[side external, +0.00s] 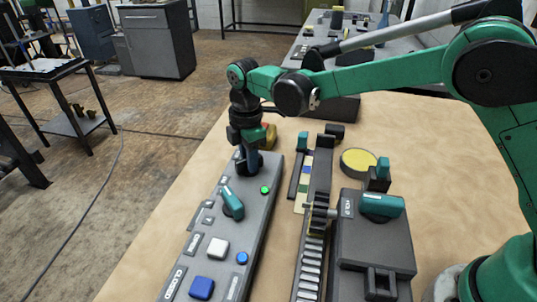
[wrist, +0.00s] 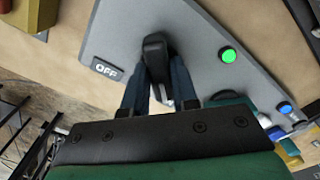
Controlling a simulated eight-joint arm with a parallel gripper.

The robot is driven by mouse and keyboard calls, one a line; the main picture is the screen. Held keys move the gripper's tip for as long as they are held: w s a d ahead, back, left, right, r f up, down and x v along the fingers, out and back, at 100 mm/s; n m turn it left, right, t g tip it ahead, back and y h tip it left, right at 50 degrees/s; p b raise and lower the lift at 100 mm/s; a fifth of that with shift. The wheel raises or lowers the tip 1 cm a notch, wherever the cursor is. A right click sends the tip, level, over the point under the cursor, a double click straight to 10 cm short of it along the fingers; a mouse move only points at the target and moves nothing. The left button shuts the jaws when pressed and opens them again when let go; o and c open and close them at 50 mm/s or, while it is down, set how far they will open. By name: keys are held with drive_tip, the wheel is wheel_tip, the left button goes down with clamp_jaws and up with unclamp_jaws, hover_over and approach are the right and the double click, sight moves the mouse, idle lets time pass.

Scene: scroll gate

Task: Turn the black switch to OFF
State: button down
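The black switch (wrist: 155,52) is on the grey control panel (wrist: 205,28) in the wrist view, to the right of a dark OFF label (wrist: 106,69). My gripper (wrist: 160,82) has its two dark blue fingers on either side of the switch handle, with no clear gap to it, so it looks shut on the switch. A lit green lamp (wrist: 228,55) is to the right of the switch. In the side view my gripper (side external: 247,165) points down at the far end of the panel (side external: 262,215) and hides the switch.
A teal lever (side external: 232,203), a white button (side external: 217,248) and a blue button (side external: 201,288) lie nearer on the panel. To the right stand a toothed rack (side external: 312,262) and a dark box with a teal handle (side external: 382,206). A yellow-topped disc (side external: 358,161) lies behind them.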

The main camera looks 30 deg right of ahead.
drive_tip(key=shift+m, duration=0.3)
drive_tip(key=m, duration=0.3)
drive_tip(key=shift+m, duration=0.3)
drive_tip(key=m, duration=1.3)
drive_tip(key=shift+m, duration=0.3)
idle(0.3)
drive_tip(key=c, duration=0.7)
unclamp_jaws()
